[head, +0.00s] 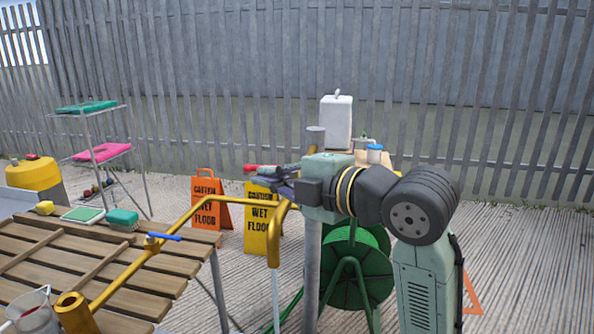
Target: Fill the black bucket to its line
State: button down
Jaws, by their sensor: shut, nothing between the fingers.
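My gripper (280,174) is at the end of my arm in the middle of the head view. Its dark fingers are shut with nothing between them, pointing left beside a red lever-like part (252,168); whether they touch it I cannot tell. Below is a yellow pipe (205,207) with a downturned spout (273,248). A thin pale stream, apparently water, runs down from the spout (276,300) and leaves the frame at the bottom. No black bucket shows in this view, so its level and line cannot be seen.
A slatted wooden table (165,282) at left holds a teal brush (122,218), a sponge (45,207) and a clear jug (35,312). Two wet-floor signs (208,205) stand behind. A green hose reel (350,270) is below my arm. Paved ground at right is mostly clear.

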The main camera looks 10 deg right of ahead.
aim_at(251, 167)
jog(key=shift+w+a+f+p, duration=0.15)
jog(key=shift+w+p, duration=0.1)
jog(key=shift+w, duration=0.55)
jog(key=shift+w+a+f+p, duration=0.1)
jog(key=shift+w+f+p, duration=0.1)
jog(key=shift+w, duration=0.65)
jog(key=shift+w+a+f+p, duration=0.15)
jog(key=shift+w+p, duration=0.1)
jog(key=shift+w, duration=0.55)
jog(key=shift+d, duration=0.1)
jog(key=shift+w+a+f+b, duration=0.2)
jog(key=shift+a+f+b, duration=0.05)
jog(key=shift+b, duration=0.65)
jog(key=shift+w+a+m+t+h+b, duration=0.2)
jog(key=shift+w+m+t+h+b, duration=0.15)
jog(key=shift+m+t+h+b, duration=0.25)
jog(key=shift+w+r, duration=0.2)
jog(key=shift+r, duration=0.05)
